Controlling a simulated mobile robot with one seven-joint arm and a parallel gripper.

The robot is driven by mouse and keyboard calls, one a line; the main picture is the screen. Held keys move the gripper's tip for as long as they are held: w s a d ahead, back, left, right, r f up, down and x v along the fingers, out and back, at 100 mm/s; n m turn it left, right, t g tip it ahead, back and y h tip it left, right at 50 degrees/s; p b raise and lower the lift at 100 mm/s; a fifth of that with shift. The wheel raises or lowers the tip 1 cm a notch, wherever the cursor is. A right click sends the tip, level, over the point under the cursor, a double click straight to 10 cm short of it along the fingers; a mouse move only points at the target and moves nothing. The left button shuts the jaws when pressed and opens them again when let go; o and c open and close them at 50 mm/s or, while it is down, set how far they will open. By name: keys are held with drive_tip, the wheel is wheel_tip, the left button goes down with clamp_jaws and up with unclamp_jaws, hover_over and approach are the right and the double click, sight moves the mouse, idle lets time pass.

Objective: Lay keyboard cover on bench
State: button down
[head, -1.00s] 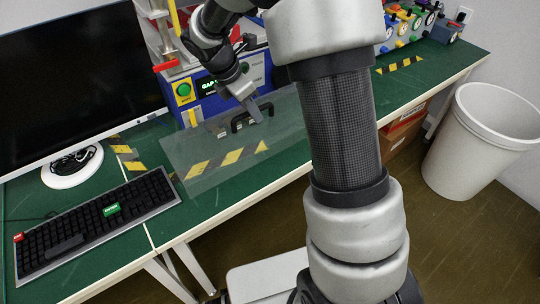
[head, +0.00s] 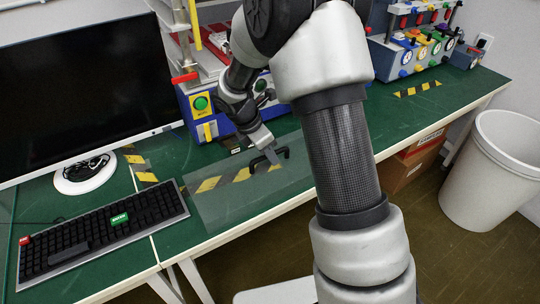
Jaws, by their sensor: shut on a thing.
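The keyboard cover (head: 222,208) is a clear, flat sheet with a black handle (head: 284,153). It is low over the green bench (head: 185,241), to the right of the keyboard; I cannot tell whether it touches the bench. Yellow and black tape shows through it. My gripper (head: 270,157) is shut on the cover's handle. My arm hides the cover's right part. The black keyboard (head: 95,228) lies uncovered on the bench at the left, with a green key and a red key.
A monitor (head: 80,80) stands behind the keyboard. A blue test box with a green button (head: 200,103) stands behind my gripper. Panels with coloured knobs (head: 420,45) stand at the back right. A white bin (head: 495,170) and cardboard boxes (head: 412,160) are below the bench.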

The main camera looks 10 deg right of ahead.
drive_tip(key=shift+f, duration=0.1)
drive_tip(key=c, duration=1.8)
unclamp_jaws()
drive_tip(key=shift+o, duration=0.2)
drive_tip(key=p+v, duration=0.3)
drive_tip(key=v, duration=0.9)
drive_tip(key=s+d+r+m+t+y, duration=0.1)
drive_tip(key=s+d+r+m, duration=0.3)
drive_tip(key=s+r+m, duration=0.5)
drive_tip(key=s+r+m+t+y, duration=0.1)
drive_tip(key=s+r+m, duration=0.2)
drive_tip(key=s+m, duration=0.3)
drive_tip(key=s+r+m+t+y, duration=0.2)
drive_tip(key=s+m, duration=0.4)
drive_tip(key=s, duration=0.2)
drive_tip(key=shift+s+d+r+m, duration=0.25)
drive_tip(key=shift+s+r+m, duration=0.05)
drive_tip(key=shift+s+r, duration=0.1)
